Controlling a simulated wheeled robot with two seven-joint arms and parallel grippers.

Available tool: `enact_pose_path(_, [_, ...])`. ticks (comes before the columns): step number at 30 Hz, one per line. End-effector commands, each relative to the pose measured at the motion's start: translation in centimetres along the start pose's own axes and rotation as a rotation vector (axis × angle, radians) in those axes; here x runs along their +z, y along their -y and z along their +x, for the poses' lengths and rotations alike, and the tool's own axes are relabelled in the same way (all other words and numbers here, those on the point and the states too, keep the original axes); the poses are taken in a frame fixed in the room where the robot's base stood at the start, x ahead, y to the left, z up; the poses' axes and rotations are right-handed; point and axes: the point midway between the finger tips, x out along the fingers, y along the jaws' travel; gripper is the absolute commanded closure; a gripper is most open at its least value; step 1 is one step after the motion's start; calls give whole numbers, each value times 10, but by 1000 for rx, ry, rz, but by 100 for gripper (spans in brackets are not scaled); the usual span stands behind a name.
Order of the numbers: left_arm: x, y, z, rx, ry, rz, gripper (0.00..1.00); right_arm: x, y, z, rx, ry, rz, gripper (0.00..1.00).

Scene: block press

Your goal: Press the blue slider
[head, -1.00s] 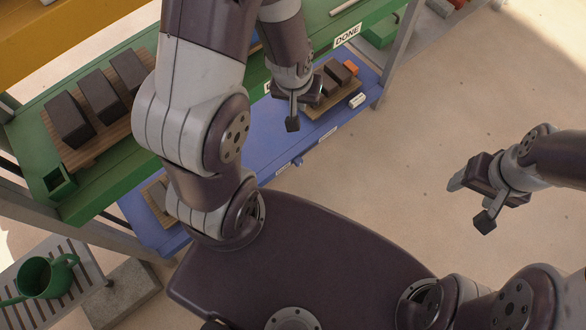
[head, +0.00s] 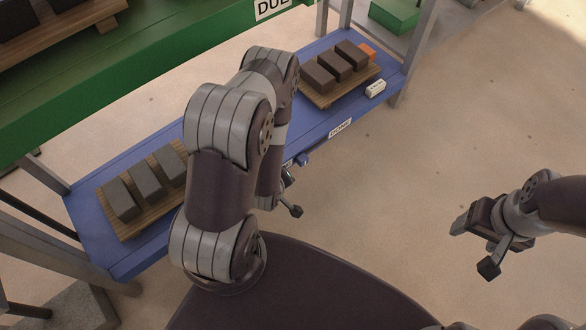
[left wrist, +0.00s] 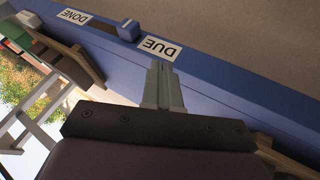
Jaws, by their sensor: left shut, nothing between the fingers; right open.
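The blue slider (head: 302,159) is a small block on the front edge of the blue shelf (head: 325,108), beside the DONE label (head: 340,128). In the left wrist view the slider (left wrist: 128,31) sits between the DONE label (left wrist: 73,16) and the DUE label (left wrist: 160,48), closer to DUE. My left gripper (head: 294,209) is mostly hidden behind its arm in the head view, just in front of the shelf edge. In the left wrist view its fingers (left wrist: 160,70) are shut and empty, pointing near the DUE label. My right gripper (head: 474,247) is open and empty, over the floor at right.
Dark blocks stand on a wooden board (head: 130,233) at the shelf's left and on another board (head: 318,100) at its right. A white block (head: 375,89) and an orange block (head: 367,50) are near the right board. A green shelf (head: 150,75) is above and behind.

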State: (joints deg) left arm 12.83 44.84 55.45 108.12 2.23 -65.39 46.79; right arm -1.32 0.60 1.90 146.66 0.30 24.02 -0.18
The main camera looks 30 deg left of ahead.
Motion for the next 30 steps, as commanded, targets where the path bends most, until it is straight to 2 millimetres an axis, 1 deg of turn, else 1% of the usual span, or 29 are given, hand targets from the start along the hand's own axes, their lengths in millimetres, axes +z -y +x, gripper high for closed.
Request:
enact_pose_path(2, [1, 1, 8, 1, -1, 0, 100, 1, 0, 6, 0, 0, 0, 34])
enact_pose_path(5, [2, 2, 25, 1, -1, 1, 100, 2, 0, 18, 0, 1, 0, 34])
enact_pose_path(12, [4, 4, 79, 1, 0, 1, 100, 7, 0, 54, 0, 1, 0, 34])
enact_pose_path(16, [4, 3, 106, 1, -1, 1, 100, 9, 0, 71, 0, 1, 0, 34])
enact_pose_path(19, [2, -14, 112, 4, -1, 5, 100, 10, 0, 78, 0, 1, 0, 34])
enact_pose_path(22, [2, -25, 117, 2, -1, 3, 100, 10, 0, 84, 0, 1, 0, 34])
enact_pose_path(27, [0, -35, 119, 1, 0, 2, 100, 11, 0, 87, 0, 1, 0, 34])
enact_pose_path(30, [0, -36, 118, 0, 0, 1, 100, 11, 0, 87, 0, 1, 0, 34])
